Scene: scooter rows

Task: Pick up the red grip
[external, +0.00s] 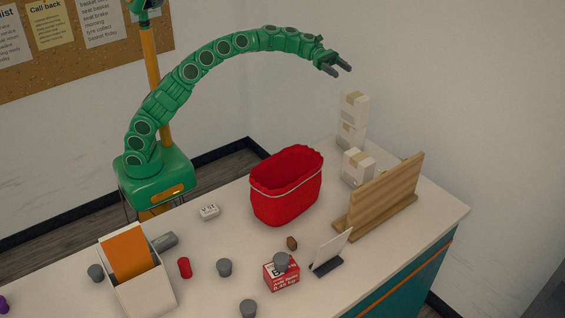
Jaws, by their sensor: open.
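A small red cylinder (184,268), which looks like the red grip, stands on the pale tabletop at the front left, just right of a white box with an orange panel. My gripper (345,69) is open and empty. It is high above the far side of the table, well apart from the red grip, up and to the right of it in the picture. The red grip is in full view.
A red fabric bin (287,205) stands mid-table. Around the grip are the white box (150,293), a grey cylinder (224,267), a dark grey piece (166,241) and a red-white carton (281,275). A wooden stand (385,192) and stacked boxes (352,120) stand at right.

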